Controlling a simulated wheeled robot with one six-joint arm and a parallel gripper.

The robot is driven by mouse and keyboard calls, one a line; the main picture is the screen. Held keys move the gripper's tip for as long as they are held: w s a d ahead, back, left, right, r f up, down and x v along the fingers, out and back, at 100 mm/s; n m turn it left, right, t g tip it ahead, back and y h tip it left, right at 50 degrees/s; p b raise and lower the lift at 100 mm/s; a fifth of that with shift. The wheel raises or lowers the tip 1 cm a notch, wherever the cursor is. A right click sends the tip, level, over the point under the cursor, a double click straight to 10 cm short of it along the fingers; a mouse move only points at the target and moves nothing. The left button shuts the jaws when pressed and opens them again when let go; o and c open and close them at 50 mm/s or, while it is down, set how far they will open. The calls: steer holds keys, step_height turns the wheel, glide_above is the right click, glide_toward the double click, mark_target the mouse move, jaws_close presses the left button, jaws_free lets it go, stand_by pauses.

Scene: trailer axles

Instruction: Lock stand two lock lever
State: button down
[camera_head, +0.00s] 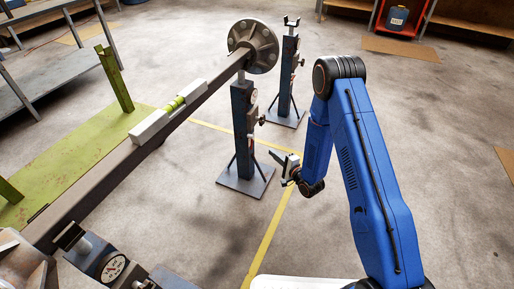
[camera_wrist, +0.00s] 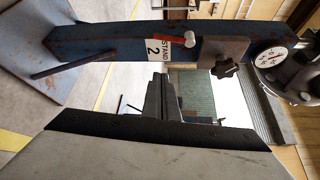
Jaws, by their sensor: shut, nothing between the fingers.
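Stand two is a blue post that lies sideways across the wrist view (camera_wrist: 110,48), with a white "STAND 2" label. Its lock lever (camera_wrist: 182,37) is a small red and white handle beside the label, near a bracket with a dark star knob (camera_wrist: 225,67). In the head view the stand (camera_head: 243,115) is upright under the axle's hub end; the lever is too small to make out there. My gripper (camera_head: 276,156) is to the right of the stand's lower post. In the wrist view my gripper (camera_wrist: 160,82) is shut and empty, pointing toward the label and apart from the lever.
The axle beam (camera_head: 150,145) runs from the lower left to a round hub flange (camera_head: 254,46). A second stand (camera_head: 288,75) is behind, to the right. A green frame (camera_head: 75,150) lies left. Stand two's base plate (camera_head: 245,181) spreads on the floor. Open floor is at right.

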steer(key=w+a, duration=0.4)
steer(key=a, duration=0.4)
steer(key=shift+w+a, duration=0.15)
stand_by(0.5)
steer(key=shift+f, duration=0.1)
